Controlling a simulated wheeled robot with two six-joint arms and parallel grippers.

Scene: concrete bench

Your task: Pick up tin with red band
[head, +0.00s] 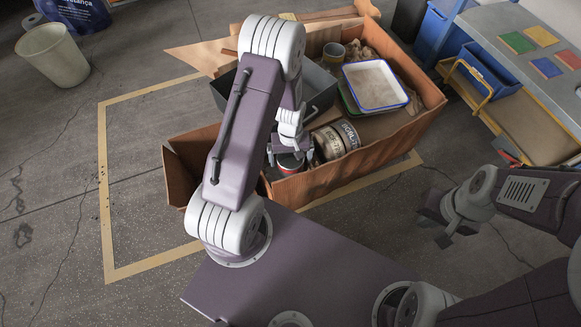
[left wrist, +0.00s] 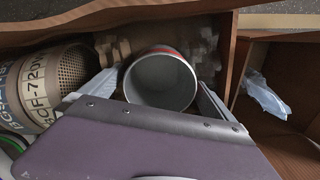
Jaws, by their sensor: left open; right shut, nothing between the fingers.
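The tin with the red band (head: 289,164) stands in the near corner of the big cardboard box, below my left gripper (head: 290,155). In the left wrist view the tin (left wrist: 161,80) is open-topped and grey inside, with a strip of red at its far rim. My left gripper (left wrist: 153,92) is open, with one finger on each side of the tin; I cannot tell whether they touch it. The tin's lower part is hidden. My right gripper (head: 447,221) is shut and empty, out over the floor at the right.
The cardboard box (head: 345,172) also holds lettered cylinders (head: 328,143), a white tray with a blue rim (head: 375,85) and a grey bin (head: 320,88). Its wall stands close by the tin. A crumpled pale scrap (left wrist: 264,97) lies beyond a divider. Open floor lies left.

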